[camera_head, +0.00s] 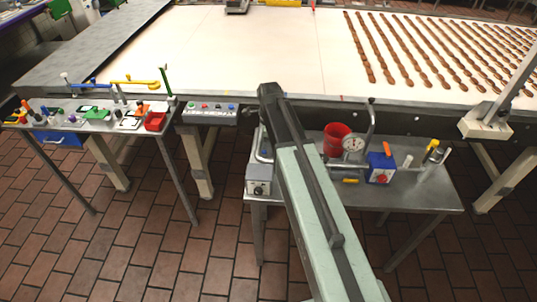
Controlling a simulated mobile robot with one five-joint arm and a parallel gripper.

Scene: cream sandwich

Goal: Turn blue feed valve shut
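A blue lever handle (90,84) shows on the left, above the rear of the small side table. It lies roughly level and sideways, beside a yellow handle (135,82) and an upright green handle (165,81). Its valve body is too small to make out. My arm rises from the bottom right, and its dark far end (272,92) is over the right table's rear left, well to the right of the blue handle and apart from it. The gripper's fingers cannot be made out, so I cannot tell whether it is open or shut.
The left table (50,111) carries several small tools and a red bin (156,121). A button panel (210,114) sits on the conveyor's front edge. The right table (425,194) holds a red bucket (335,139), a gauge (353,143) and a blue box (380,170).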

